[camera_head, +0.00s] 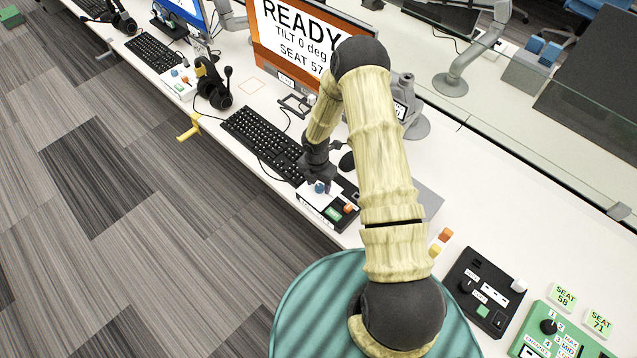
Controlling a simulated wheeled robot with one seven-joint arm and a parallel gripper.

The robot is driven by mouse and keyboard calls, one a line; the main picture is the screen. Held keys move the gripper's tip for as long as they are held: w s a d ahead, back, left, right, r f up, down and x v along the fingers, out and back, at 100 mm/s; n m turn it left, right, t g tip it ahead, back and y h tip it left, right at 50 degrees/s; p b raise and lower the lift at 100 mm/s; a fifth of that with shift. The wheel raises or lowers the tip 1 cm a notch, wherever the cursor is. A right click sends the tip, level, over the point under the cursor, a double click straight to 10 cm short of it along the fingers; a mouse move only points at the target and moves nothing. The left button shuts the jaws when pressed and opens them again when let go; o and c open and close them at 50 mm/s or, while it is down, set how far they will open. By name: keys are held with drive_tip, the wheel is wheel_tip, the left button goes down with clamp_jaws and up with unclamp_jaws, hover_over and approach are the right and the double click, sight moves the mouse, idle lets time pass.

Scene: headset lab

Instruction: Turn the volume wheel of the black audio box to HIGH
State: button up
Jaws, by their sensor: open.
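My arm hides part of the desk behind the box.
A keyboard (262,140), a headset (212,84) and an orange-framed monitor (290,35) reading READY stand farther back. A yellow hook (188,128) juts from the desk's front edge. A green panel (570,335) lies at the lower right. Bare desk (540,215) shows at right.

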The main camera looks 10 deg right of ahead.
drive_tip(key=shift+f, duration=0.5)
drive_tip(key=shift+c, duration=0.4)
drive_tip(key=c, duration=0.9)
